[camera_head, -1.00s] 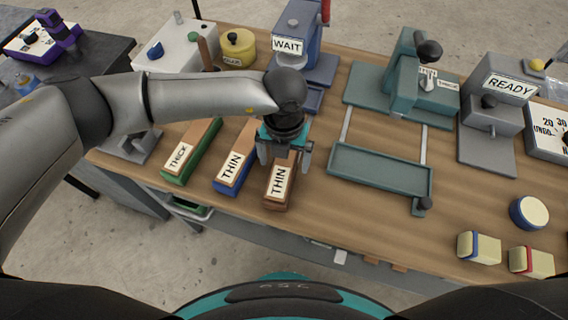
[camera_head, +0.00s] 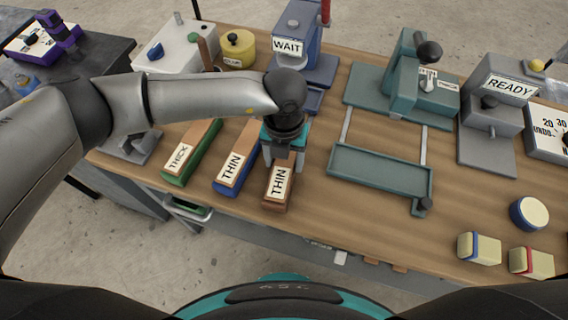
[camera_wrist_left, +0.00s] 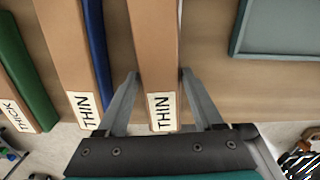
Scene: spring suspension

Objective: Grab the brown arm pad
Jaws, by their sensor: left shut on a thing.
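The brown arm pad (camera_head: 278,188) lies on the wooden table with a "THIN" label on its near end. It is the rightmost of three long pads. My left gripper (camera_head: 284,163) is over it, fingers pointing down. In the left wrist view the brown pad (camera_wrist_left: 156,60) runs between the two fingers of my left gripper (camera_wrist_left: 158,80), which are shut on its sides. The pad still rests at table level beside the others. My right gripper is not in view.
A blue-edged "THIN" pad (camera_head: 231,171) and a green "THICK" pad (camera_head: 186,158) lie close to the left. A teal tray frame (camera_head: 380,178) stands to the right. The "WAIT" press (camera_head: 296,30) and "READY" machine (camera_head: 490,110) are behind and right. Bare wood lies between pad and tray.

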